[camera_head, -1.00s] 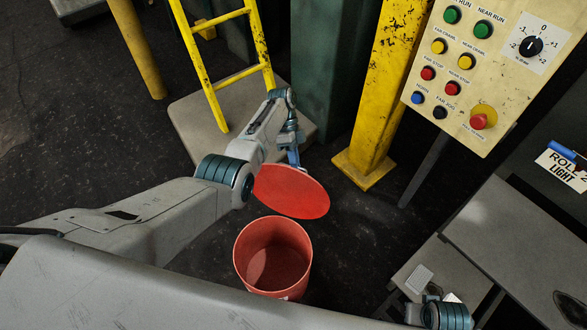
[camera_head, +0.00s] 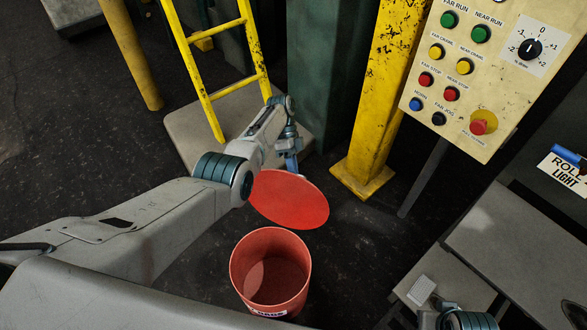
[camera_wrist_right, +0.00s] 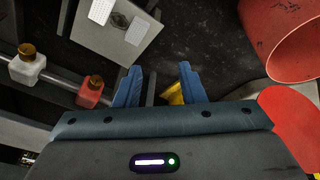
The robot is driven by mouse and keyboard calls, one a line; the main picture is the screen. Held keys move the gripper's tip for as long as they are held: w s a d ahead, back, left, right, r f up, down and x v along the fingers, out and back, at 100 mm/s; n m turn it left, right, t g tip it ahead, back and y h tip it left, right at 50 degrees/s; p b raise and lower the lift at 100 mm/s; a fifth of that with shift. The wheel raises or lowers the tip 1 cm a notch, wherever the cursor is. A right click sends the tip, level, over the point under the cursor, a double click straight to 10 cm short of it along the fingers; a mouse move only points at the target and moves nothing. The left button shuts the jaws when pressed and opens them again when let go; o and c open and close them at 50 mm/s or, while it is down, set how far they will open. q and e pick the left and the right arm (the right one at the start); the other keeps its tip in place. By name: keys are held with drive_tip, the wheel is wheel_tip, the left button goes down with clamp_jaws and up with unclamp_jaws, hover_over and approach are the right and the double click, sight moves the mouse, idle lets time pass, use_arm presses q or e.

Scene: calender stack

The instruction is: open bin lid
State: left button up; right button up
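The red open bin (camera_head: 270,278) stands on the floor at bottom centre in the head view, its mouth uncovered. The round red lid (camera_head: 290,199) is off the bin, tilted above and behind its rim. My left gripper (camera_head: 291,168) is at the lid's far edge and appears shut on it; the fingertips are partly hidden. In the right wrist view, my right gripper (camera_wrist_right: 160,78) has its blue fingers apart with nothing between them. The bin (camera_wrist_right: 290,40) shows there at the upper right, with a red disc, apparently the lid (camera_wrist_right: 295,118), below it.
A yellow post (camera_head: 367,150), yellow ladder (camera_head: 205,85) and button panel (camera_head: 470,75) stand behind. A grey table (camera_head: 520,245) is at right. Bottles with orange caps (camera_wrist_right: 28,68) stand on a shelf.

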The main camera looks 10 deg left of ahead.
use_arm(q)
drive_tip(key=o, duration=0.3)
drive_tip(key=shift+s+f, duration=0.1)
drive_tip(key=shift+f, duration=0.25)
drive_tip(key=shift+r, duration=0.1)
use_arm(e)
drive_tip(key=shift+w, duration=0.15)
use_arm(q)
drive_tip(key=shift+r, duration=0.15)
